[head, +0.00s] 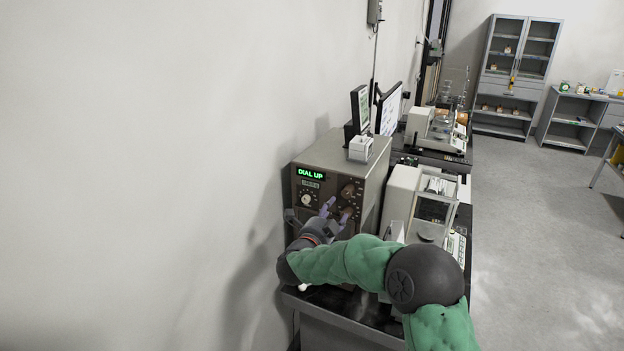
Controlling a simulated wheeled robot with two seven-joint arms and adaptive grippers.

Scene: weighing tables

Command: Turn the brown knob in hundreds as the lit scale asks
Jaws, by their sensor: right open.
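The scale (368,169) is a grey-brown box on the dark table. Its lit display (311,174) reads "DIAL UP" in green, with a smaller counter below that is too small to read surely. A brown knob (348,190) sits at the upper right of its front panel. A pale knob (307,199) sits at the lower left. My right gripper (337,208) is in front of the panel, just below the brown knob, with its fingers apart. I cannot tell whether a finger touches the panel. The gripper and wrist hide the panel's lower part. My left gripper is out of view.
A white balance with a glass case (432,210) stands close on the right of the scale. A small white box (361,148) and monitors (390,109) stand on and behind the scale. A wall is close on the left. Open floor (540,230) lies to the right.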

